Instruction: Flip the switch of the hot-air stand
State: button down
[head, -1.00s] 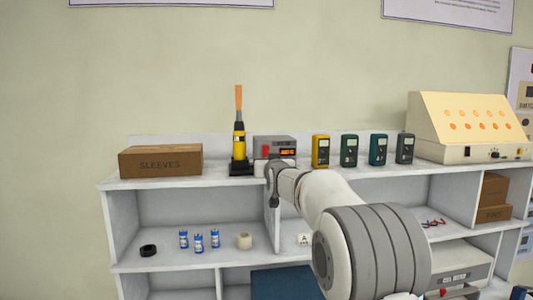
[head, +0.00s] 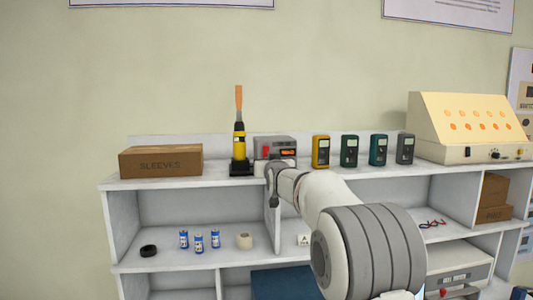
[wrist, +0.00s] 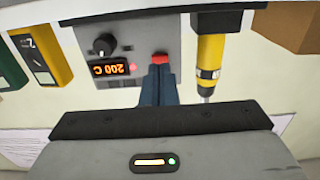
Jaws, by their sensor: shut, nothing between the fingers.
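The hot-air stand (head: 275,141) is a grey box on the top shelf, with a lit orange display and a red switch (head: 266,151). In the wrist view, which is upside down, the stand's front (wrist: 125,40) shows a black knob (wrist: 104,44), a display (wrist: 111,69) reading 200 C and a small red light (wrist: 133,67). My gripper (wrist: 159,67) is shut and empty, its fingertips right at the red switch (wrist: 160,57). I cannot tell whether they touch it. In the head view my wrist hides the fingertips and the stand's lower front.
A yellow and black tool (head: 239,142) with an orange top stands upright in a black holder close left of the stand. A yellow meter (head: 321,151) and several dark ones stand to the right. A SLEEVES box (head: 160,161) lies further left.

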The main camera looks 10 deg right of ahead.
jog(key=shift+w+p, duration=0.7)
jog(key=shift+w, duration=0.9)
jog(key=s+b, duration=0.7)
jog(key=s, duration=0.1)
dwell(0.4)
jog(key=s+f+g, duration=0.5)
jog(key=s+f, duration=0.5)
jog(key=s, duration=0.5)
jog(key=s+f+g, duration=0.4)
jog(key=s+f, duration=0.7)
jog(key=s, duration=0.4)
jog(key=s+f+g, duration=0.5)
jog(key=s+f, duration=0.6)
jog(key=s, duration=0.5)
jog(key=shift+d+g, duration=0.15)
jog(key=shift+g, duration=0.15)
